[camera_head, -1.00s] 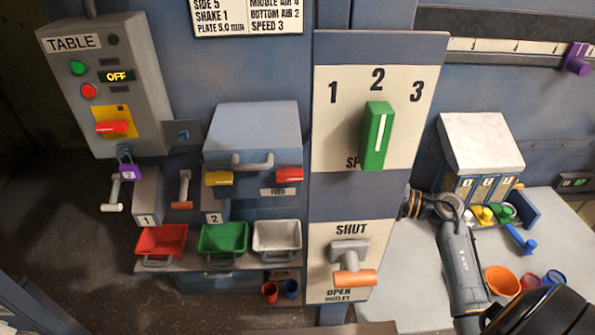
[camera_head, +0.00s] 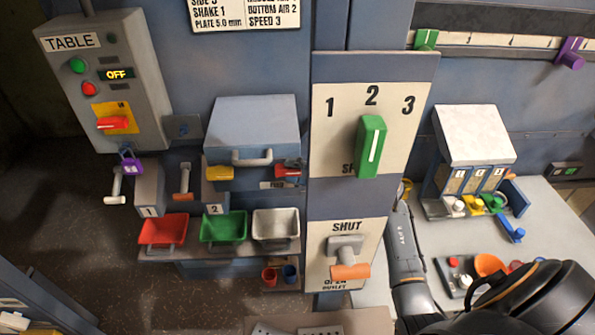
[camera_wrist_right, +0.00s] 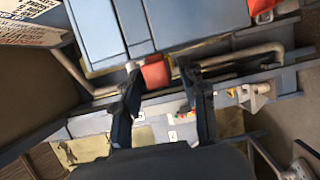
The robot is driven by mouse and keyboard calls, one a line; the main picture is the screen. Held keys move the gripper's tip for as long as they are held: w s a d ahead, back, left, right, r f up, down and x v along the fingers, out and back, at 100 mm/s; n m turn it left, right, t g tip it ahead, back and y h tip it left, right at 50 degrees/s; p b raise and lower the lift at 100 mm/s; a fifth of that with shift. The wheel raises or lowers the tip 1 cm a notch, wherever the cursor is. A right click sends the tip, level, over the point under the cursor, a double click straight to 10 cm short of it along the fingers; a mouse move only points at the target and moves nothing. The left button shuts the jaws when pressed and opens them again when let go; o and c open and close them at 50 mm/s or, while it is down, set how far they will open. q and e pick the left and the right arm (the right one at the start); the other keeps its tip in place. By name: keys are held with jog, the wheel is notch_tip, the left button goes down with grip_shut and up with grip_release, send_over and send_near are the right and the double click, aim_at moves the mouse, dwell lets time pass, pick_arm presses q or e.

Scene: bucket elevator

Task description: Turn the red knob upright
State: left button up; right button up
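A red knob (camera_head: 288,172) lies sideways on the front of the blue-grey box (camera_head: 252,122), right of a yellow knob (camera_head: 218,173). My right gripper (camera_head: 296,165) is at this red knob, partly hidden behind the number panel. In the right wrist view its two dark fingers (camera_wrist_right: 159,72) stand apart, with a red block (camera_wrist_right: 155,74) between their tips. I cannot tell whether they touch it. Another red knob (camera_head: 112,124) lies sideways on a yellow plate on the TABLE control box (camera_head: 105,85). My left gripper is not in view.
The number panel (camera_head: 330,170) with a green lever (camera_head: 371,147) and an orange-tipped SHUT handle (camera_head: 349,271) juts out before my right arm. Below the box are red (camera_head: 164,230), green (camera_head: 224,227) and white bins (camera_head: 276,225). A table with coloured parts is at right.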

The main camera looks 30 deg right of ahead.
grip_shut()
jog(key=shift+r, duration=0.1)
